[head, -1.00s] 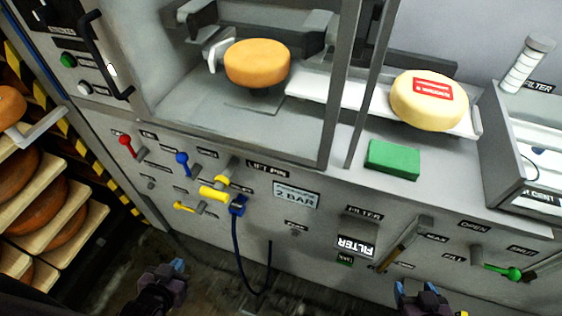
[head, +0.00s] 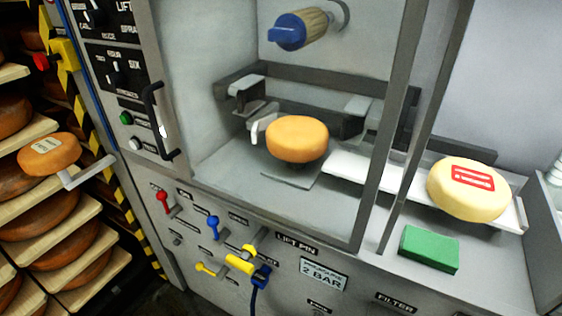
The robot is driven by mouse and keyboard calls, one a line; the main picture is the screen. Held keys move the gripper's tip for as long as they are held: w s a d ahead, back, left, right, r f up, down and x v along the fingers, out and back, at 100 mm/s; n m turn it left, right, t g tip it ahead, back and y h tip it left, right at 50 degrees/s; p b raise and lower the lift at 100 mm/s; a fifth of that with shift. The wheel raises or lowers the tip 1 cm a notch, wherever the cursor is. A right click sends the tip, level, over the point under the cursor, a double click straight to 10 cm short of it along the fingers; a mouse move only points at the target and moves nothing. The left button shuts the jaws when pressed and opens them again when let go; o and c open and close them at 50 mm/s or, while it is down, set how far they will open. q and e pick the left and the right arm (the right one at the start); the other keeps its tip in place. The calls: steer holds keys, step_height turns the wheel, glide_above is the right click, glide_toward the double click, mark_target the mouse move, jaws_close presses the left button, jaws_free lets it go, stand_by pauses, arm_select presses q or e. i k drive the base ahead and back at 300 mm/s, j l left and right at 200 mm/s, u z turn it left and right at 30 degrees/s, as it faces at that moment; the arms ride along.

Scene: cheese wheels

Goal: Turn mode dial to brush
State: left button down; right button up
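A black control panel (head: 105,20) is at the top left of the head view, cut off by the upper edge. It carries a dark dial (head: 94,17) with small labels around it, among them what look like "LIFT" and "SPRAY". I cannot read a "BRUSH" label or tell exactly where this dial points. A second dark dial (head: 115,75) sits on the panel below, beside a label that looks like "SIX". Neither of my grippers is in view.
A black handle (head: 156,120) stands out right of the panels, near green and white buttons. An orange cheese (head: 297,139) is inside the cabinet under a blue-ended brush (head: 300,28). Shelves of cheeses are at left. Levers and a blue hose line the lower front.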

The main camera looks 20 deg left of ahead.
mark_target(97, 18)
steer(key=k+j, duration=0.2)
steer(key=j, duration=0.15)
steer(key=k+j+u, duration=0.1)
steer(key=u, duration=0.9)
steer(key=i+j, duration=0.05)
steer(key=j, duration=0.05)
